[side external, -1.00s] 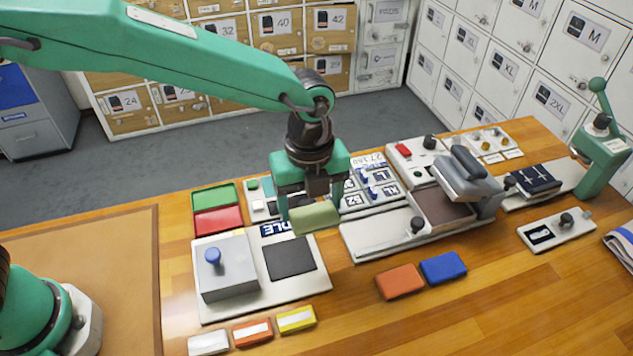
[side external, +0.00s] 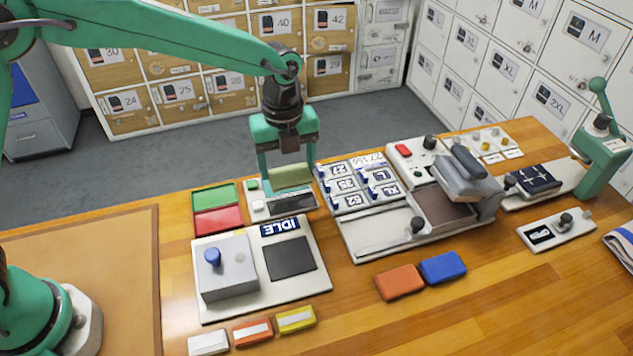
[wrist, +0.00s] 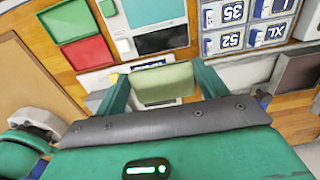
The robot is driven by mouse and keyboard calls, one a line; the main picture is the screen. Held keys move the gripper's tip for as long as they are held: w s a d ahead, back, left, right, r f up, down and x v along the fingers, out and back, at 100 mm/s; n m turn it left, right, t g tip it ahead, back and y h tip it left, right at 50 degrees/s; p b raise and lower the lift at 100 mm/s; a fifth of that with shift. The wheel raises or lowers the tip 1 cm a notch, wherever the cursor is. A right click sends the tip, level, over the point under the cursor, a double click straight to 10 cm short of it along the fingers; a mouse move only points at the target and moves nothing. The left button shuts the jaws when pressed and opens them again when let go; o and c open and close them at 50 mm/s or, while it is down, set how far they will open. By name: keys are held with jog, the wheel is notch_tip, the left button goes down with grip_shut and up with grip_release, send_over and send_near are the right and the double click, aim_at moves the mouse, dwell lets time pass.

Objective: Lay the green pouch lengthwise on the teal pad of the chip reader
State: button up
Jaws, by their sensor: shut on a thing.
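The pale green pouch (side external: 290,175) is clamped between the fingers of my gripper (side external: 287,172), held in the air, roughly level. In the wrist view the pouch (wrist: 165,84) spans the gap between the two green fingers. The chip reader (side external: 257,208) is a white panel behind the IDLE panel, with a green button and a dark strip. In the side view the pouch is in front of part of it. In the wrist view its teal pad (wrist: 152,12) lies ahead of the pouch, beyond the dark strip (wrist: 160,39). The pouch is apart from the pad.
Green and red trays (side external: 217,208) lie left of the reader. A tray of numbered tags (side external: 358,184) stands right of it. The white panel with a grey box (side external: 228,268) and dark pad is in front. Orange and blue blocks (side external: 443,267) lie at the front right.

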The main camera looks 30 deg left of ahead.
jog(key=w+a+f, duration=0.2)
jog(key=w+a, duration=0.1)
jog(key=w+a+f, duration=0.3)
jog(key=shift+w+f, duration=0.2)
jog(key=shift+w, duration=0.05)
jog(key=shift+f, duration=2)
jog(key=shift+f, duration=0.15)
jog(key=o, duration=0.7)
notch_tip(320, 180, up, 12)
jog(key=shift+r, duration=0.2)
